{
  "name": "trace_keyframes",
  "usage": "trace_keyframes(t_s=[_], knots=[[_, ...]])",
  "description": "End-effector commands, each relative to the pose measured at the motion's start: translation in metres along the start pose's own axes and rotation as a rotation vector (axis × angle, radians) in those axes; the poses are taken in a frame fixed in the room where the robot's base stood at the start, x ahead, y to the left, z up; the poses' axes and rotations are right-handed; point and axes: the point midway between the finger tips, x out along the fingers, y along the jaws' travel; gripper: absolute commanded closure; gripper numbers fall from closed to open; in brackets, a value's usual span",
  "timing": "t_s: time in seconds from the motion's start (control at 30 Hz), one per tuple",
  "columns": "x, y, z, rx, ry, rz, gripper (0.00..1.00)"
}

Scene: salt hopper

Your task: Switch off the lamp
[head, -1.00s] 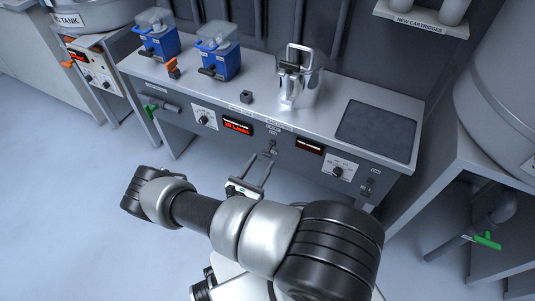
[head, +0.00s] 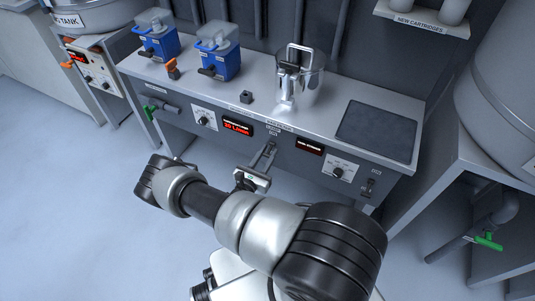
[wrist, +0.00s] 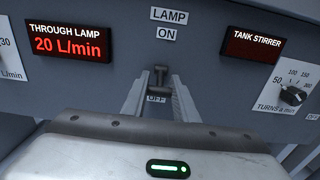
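The lamp switch (wrist: 160,74) is a small dark toggle on the grey front panel. The LAMP sign (wrist: 169,16) and the ON label (wrist: 166,33) are above it, the OFF label (wrist: 157,99) below. My gripper (wrist: 160,84) points at the panel, one pale finger on each side of the toggle, with a gap between them. Whether a finger touches the toggle, and which way it is set, I cannot tell. In the head view my gripper (head: 263,158) is at the panel's middle, and its fingers hide most of the switch.
The lit through-lamp display (wrist: 68,42) reads 20 L/min, left of the switch. The tank stirrer display (wrist: 252,45) and its knob (wrist: 292,95) are to the right.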

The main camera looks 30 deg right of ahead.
Motion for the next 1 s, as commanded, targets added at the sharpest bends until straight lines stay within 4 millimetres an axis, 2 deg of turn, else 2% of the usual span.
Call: trace_keyframes(t_s=[0.33, 0.7, 0.73, 0.8, 1.0], knots=[[0.001, 0.000, -0.012, -0.001, -0.094, 0.001, 0.96], [0.002, 0.000, -0.006, -0.001, -0.126, 0.000, 0.96], [0.002, 0.000, -0.006, -0.001, -0.126, 0.000, 0.69], [0.002, 0.000, -0.006, -0.001, -0.125, 0.000, 0.57], [0.002, 0.000, -0.006, -0.001, -0.126, 0.000, 0.55]])
